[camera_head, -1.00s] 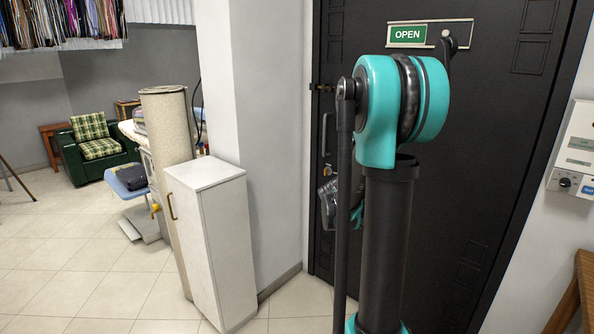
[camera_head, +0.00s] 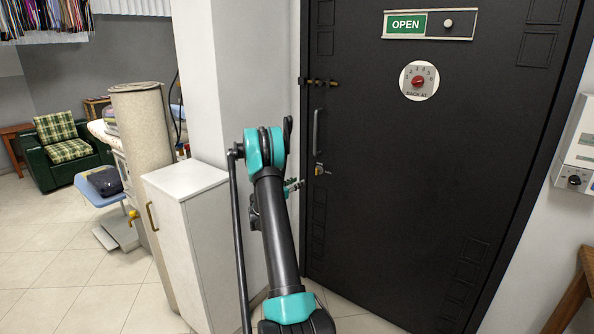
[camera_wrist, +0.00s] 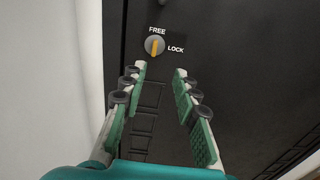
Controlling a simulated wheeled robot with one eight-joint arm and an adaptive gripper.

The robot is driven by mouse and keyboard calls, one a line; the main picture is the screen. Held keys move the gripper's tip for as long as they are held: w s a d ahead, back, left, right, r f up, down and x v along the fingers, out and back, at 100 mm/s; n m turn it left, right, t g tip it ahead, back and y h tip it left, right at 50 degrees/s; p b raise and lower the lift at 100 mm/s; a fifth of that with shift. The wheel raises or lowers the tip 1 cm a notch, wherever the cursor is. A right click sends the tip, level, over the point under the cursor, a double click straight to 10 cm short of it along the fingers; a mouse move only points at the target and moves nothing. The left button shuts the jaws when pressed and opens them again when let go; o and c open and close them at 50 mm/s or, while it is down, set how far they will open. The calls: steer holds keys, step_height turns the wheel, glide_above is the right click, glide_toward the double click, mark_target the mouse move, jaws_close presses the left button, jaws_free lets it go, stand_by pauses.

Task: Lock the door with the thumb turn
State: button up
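The black door (camera_head: 400,190) stands shut. Its thumb turn (camera_wrist: 154,46) shows in the wrist view as a round grey knob with an orange bar, on a dark plate marked FREE above and LOCK at the right. The bar stands about upright, toward FREE. In the head view the thumb turn (camera_head: 319,170) is small, below the door's pull handle (camera_head: 317,132). My gripper (camera_wrist: 160,70) is open and empty, its fingertips just short of the knob in the picture and apart from it. In the head view the gripper (camera_head: 294,187) is partly hidden by my arm.
A brass latch (camera_head: 320,82) sits on the door above the handle. An OPEN sign (camera_head: 428,24) and a round red-knobbed dial (camera_head: 418,81) are higher up. A white cabinet (camera_head: 190,240) and a wall corner stand close at the left. A wooden stool (camera_head: 580,295) is at the right.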

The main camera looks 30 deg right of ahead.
glide_toward(316, 170)
steer(key=x, duration=0.9)
steer(key=shift+w+d, duration=0.15)
steer(key=shift+c, duration=0.6)
jaws_close()
